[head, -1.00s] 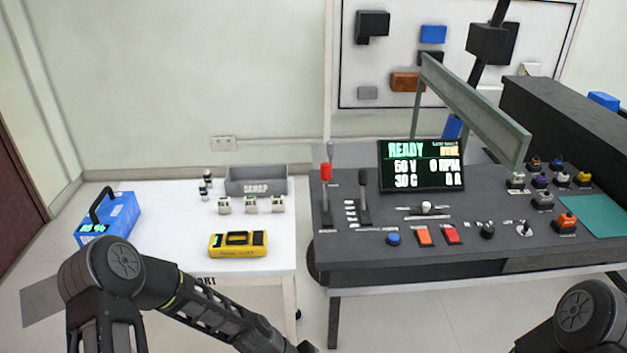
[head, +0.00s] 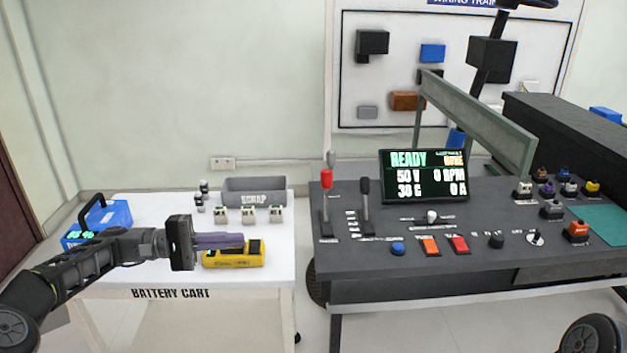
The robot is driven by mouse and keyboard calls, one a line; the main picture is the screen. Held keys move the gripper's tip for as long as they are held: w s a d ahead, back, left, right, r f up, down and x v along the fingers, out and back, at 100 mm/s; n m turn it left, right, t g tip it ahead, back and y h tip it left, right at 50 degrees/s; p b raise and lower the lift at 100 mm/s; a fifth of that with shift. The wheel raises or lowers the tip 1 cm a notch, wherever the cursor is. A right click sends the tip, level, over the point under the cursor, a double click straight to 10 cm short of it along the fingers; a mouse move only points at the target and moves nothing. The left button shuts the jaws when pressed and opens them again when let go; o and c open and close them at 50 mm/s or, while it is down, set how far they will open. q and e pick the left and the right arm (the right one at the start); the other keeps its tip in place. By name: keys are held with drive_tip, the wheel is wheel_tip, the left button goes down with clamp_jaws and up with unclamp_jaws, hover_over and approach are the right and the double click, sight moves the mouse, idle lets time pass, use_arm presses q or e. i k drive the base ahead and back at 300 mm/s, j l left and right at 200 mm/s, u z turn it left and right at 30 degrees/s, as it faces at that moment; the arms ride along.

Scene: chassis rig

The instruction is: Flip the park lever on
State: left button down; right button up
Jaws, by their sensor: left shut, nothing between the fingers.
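The dark console (head: 420,275) carries two upright levers at its left end. One is a red-handled lever (head: 326,181); beside it stands a black-handled lever (head: 365,190). A small white-knobbed lever (head: 432,217) sits below the display. The labels are too small to read, so I cannot tell which is the park lever. My left gripper (head: 240,241) is shut and empty, pointing right above the yellow device on the white cart, left of the console and apart from all the levers. My right gripper is out of view.
The display (head: 424,175) reads READY, 50 V, 0 RPM. Blue, orange and red buttons (head: 459,245) line the console front. The white cart (head: 150,277) holds a blue battery (head: 112,215), a yellow device (head: 226,261) and a grey scrap bin (head: 254,191). A slanted beam (head: 480,120) rises behind the console.

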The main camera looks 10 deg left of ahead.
sight(327, 174)
drive_tip(key=i, duration=1)
